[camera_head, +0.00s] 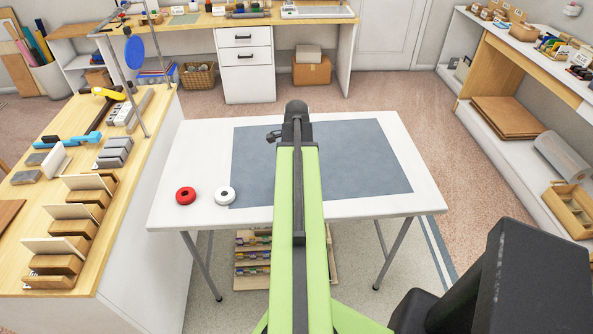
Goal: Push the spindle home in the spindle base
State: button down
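My green arm reaches forward over the white table (185,145), above the grey mat (365,155). The dark far end of the arm shows over the mat's left half, with a small dark part sticking out to its left. My gripper's fingers cannot be made out; the arm hides what lies beyond and below its end. I cannot pick out the spindle or the spindle base. A red ring (186,196) and a white ring (225,195) lie side by side, apart, at the table's front left; I cannot tell whether either belongs to the spindle.
A wooden-topped bench (25,210) with racks and tools stands close on the left. Shelves (505,150) line the right side. A rack of small coloured items (252,257) sits under the table. The mat's right half is clear.

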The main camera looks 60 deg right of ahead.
jog(key=shift+s+a+f, duration=0.25)
jog(key=shift+f, duration=0.05)
jog(key=c, duration=1.4)
grip_release()
jog(key=shift+s+f, duration=0.1)
jog(key=shift+c, duration=0.2)
jog(key=shift+o, duration=0.6)
jog(key=shift+d+r+p, duration=0.1)
jog(key=shift+r+p, duration=0.35)
jog(key=shift+r, duration=0.1)
jog(key=r+p, duration=0.3)
jog(key=shift+w+d+r, duration=0.1)
jog(key=shift+w+d, duration=0.05)
jog(key=shift+w, duration=0.15)
jog(key=shift+r+p, duration=1.45)
jog(key=shift+p, duration=0.15)
